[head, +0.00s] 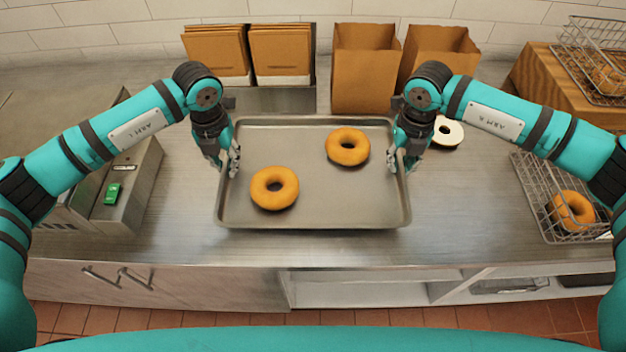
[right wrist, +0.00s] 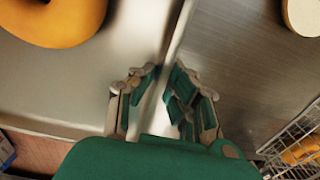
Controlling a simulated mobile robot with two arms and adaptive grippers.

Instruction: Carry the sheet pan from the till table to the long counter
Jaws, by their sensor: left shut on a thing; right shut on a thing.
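The sheet pan (head: 315,205) is a grey metal tray in the middle of the head view, over a steel counter. Two bagels lie on it: one at the front left (head: 274,188) and one at the back right (head: 348,147). My left gripper (head: 232,163) is shut on the pan's left rim. My right gripper (head: 398,163) is shut on its right rim. In the right wrist view the right gripper's fingers (right wrist: 162,90) straddle the pan's rim (right wrist: 178,40). I cannot tell whether the pan rests on the counter or hangs just above it.
A wire basket with a bagel (head: 573,210) stands at the right. A pale-topped round item (head: 447,133) lies behind my right gripper. Paper bags (head: 365,70) and a bag holder (head: 285,99) stand at the back. A grey box with a green button (head: 112,193) is at the left.

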